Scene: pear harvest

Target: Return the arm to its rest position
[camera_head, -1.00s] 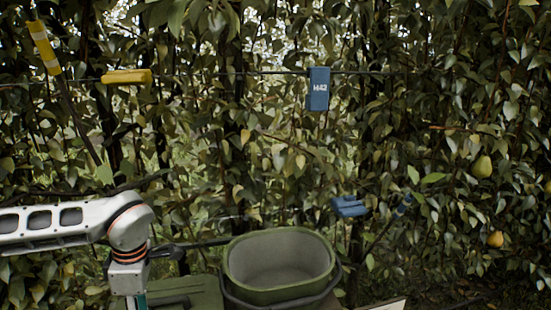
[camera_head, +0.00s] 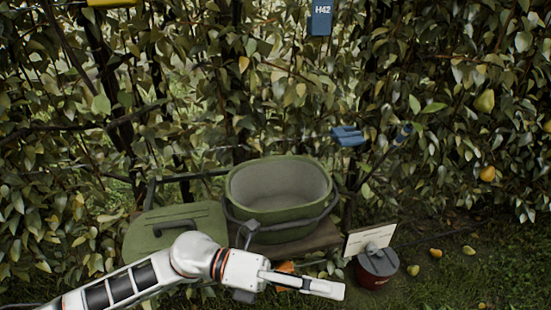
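My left arm comes in from the lower left, with its white elbow-like joint in front of the green box. My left gripper (camera_head: 315,286) points right, low in front of the wooden stand. It is seen side-on, so I cannot tell whether its fingers are apart. I see no pear in it. The green bucket (camera_head: 280,213) stands upright behind and above the gripper, and its visible inside is empty. My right gripper is not in view.
A red pot with a grey lid (camera_head: 378,268) and a white card (camera_head: 370,240) stand right of the gripper. Several pears (camera_head: 413,270) lie on the grass. Pears (camera_head: 485,101) and a blue tag (camera_head: 320,20) hang in the hedge.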

